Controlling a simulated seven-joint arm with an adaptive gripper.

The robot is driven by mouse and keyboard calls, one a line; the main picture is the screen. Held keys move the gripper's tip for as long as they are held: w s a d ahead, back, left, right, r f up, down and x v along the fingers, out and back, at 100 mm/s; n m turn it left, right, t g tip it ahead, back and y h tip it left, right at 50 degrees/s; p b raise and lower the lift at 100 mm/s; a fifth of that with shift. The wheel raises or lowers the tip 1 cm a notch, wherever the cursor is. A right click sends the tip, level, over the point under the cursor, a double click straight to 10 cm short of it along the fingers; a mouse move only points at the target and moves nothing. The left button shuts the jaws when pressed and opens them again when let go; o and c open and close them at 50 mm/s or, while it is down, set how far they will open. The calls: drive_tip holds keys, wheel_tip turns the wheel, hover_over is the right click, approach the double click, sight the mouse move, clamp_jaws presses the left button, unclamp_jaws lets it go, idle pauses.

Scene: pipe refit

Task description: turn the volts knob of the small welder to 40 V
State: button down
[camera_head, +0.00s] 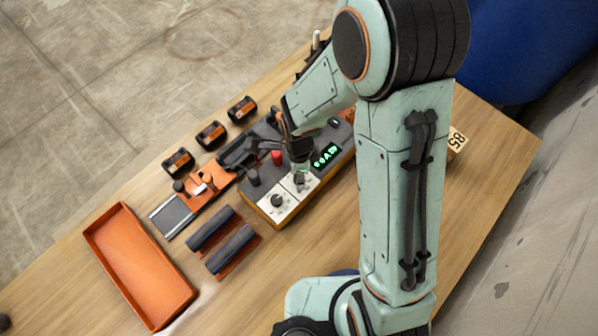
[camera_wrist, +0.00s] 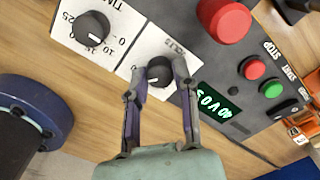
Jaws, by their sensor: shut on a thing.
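The small welder is a dark grey box with white dial plates (camera_head: 334,140). Its volts knob, black with a pale mark, shows in the wrist view (camera_wrist: 159,70) on the second white plate, whose label is partly hidden. My gripper (camera_wrist: 158,76) is shut on this knob, one finger at each side. In the head view my gripper (camera_head: 300,172) comes down from above onto the welder and partly hides the knob. The green display (camera_wrist: 218,103) is lit, but I cannot read its figures surely.
A TIME knob (camera_wrist: 92,27) sits beside the volts knob. A red knob (camera_wrist: 223,17), a red button (camera_wrist: 252,68) and a green button (camera_wrist: 272,88) are on the welder. An orange tray (camera_head: 139,265) and dark rollers (camera_head: 211,228) lie to the left.

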drive_tip(key=shift+m, duration=0.6)
drive_tip(key=c, duration=0.9)
unclamp_jaws()
drive_tip(key=shift+o, duration=0.2)
wheel_tip(320, 180, up, 12)
